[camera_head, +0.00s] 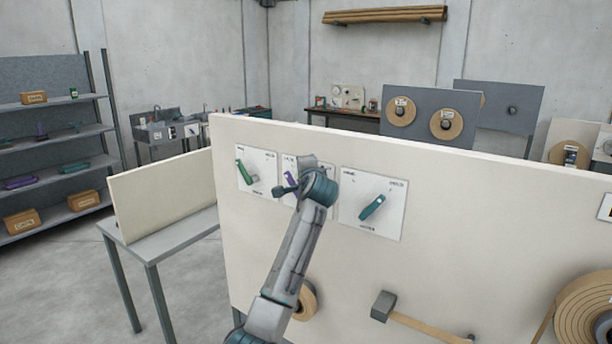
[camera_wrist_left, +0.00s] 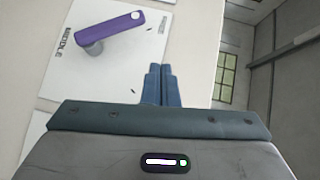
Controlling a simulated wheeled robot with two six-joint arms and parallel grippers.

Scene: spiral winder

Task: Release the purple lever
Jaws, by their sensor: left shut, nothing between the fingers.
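The purple lever (camera_head: 291,178) is on a white plate on the upright cream board, partly hidden behind my left arm in the head view. In the left wrist view the purple lever (camera_wrist_left: 102,33) shows whole, a long handle on a grey pivot, slanting across its plate. My left gripper (camera_head: 284,190) is in front of this plate in the head view. In the wrist view its fingers (camera_wrist_left: 162,84) are together and empty, near the plate's edge and apart from the lever. My right gripper is not in view.
A green lever (camera_head: 246,172) is to the left and a teal lever (camera_head: 372,207) to the right, each on its own plate on the board (camera_head: 450,220). Below are a grey block with a tan strip (camera_head: 384,306) and a tan roll (camera_head: 585,310). A grey table (camera_head: 170,238) stands left.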

